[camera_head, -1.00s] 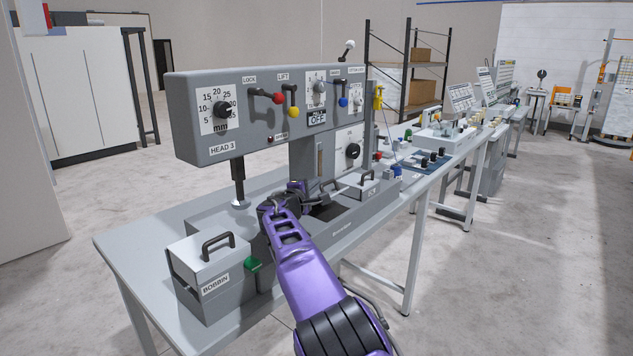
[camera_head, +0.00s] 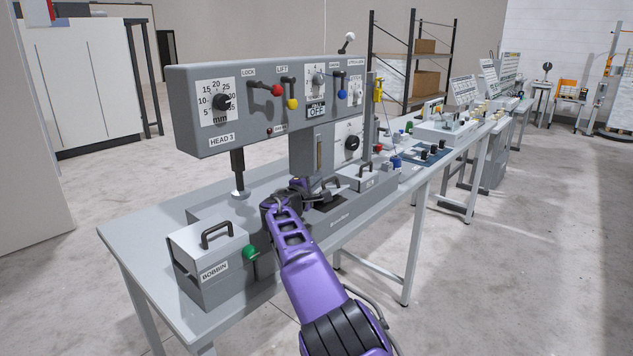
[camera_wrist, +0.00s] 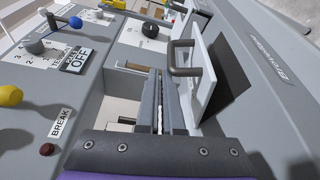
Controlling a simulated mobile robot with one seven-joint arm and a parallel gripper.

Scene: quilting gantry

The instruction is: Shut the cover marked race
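An open grey cover with a dark bar handle (camera_wrist: 186,58) stands raised beside a dark opening (camera_wrist: 232,68) in the wrist view. In the head view its handle (camera_head: 331,183) shows just right of my gripper, above the dark opening. I cannot read the word race on it. My gripper (camera_wrist: 160,75) has its two fingers together with no object seen between them. It is beside the raised cover, on the side away from the opening; whether they touch is unclear. In the head view my gripper (camera_head: 298,186) is partly hidden by my wrist.
A closed BOBBIN cover (camera_head: 208,255) is at the front left, with a green knob (camera_head: 250,252) beside it. Another handled box (camera_head: 370,180), its label unreadable, is to the right. The HEAD 3 panel (camera_head: 220,140) with levers and dials overhangs the bed.

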